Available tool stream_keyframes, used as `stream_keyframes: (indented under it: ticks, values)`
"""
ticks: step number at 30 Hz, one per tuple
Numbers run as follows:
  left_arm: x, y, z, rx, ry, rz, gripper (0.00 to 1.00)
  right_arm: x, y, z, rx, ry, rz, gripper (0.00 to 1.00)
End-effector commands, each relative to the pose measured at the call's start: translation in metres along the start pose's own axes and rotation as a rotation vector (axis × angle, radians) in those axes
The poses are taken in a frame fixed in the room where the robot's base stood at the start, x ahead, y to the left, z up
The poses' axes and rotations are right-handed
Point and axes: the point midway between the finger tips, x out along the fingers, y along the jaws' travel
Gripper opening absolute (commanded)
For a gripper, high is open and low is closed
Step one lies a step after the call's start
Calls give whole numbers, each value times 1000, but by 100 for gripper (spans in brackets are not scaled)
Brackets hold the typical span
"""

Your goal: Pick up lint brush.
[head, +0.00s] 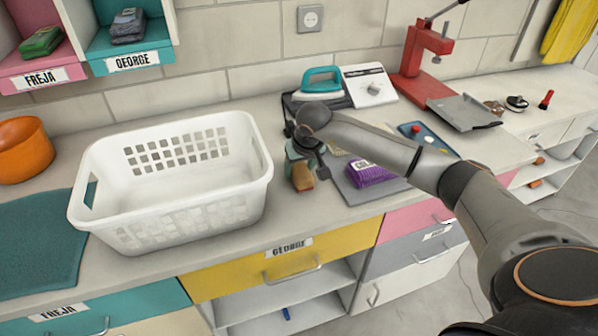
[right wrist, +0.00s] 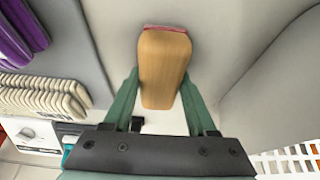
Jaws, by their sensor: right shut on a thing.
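The lint brush (head: 302,178) has a tan wooden body and is held at my right gripper (head: 300,165), to the right of the white basket. In the right wrist view the brush (right wrist: 163,62) shows a rounded wooden block with a thin red-pink strip at its far end. The green fingers of my right gripper (right wrist: 160,92) close on both its sides. I cannot tell whether the brush touches the counter. My left gripper is not in view.
The white basket (head: 90,215) stands close left of the brush. A folded purple cloth (head: 370,175) lies to its right on a grey mat. A teal iron (head: 321,80), a white appliance (head: 369,86) and a red press (head: 420,60) stand behind.

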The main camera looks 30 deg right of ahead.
Motion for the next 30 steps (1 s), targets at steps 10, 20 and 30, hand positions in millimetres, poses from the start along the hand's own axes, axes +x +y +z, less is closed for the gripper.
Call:
stream_keyframes:
  ticks: [10,20,30]
  values:
    - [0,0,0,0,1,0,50,0,0,0,0,-1,0,12]
    - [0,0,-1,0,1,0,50,0,0,0,0,-1,0,0]
    - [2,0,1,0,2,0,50,-23,0,-11,0,7,-1,0]
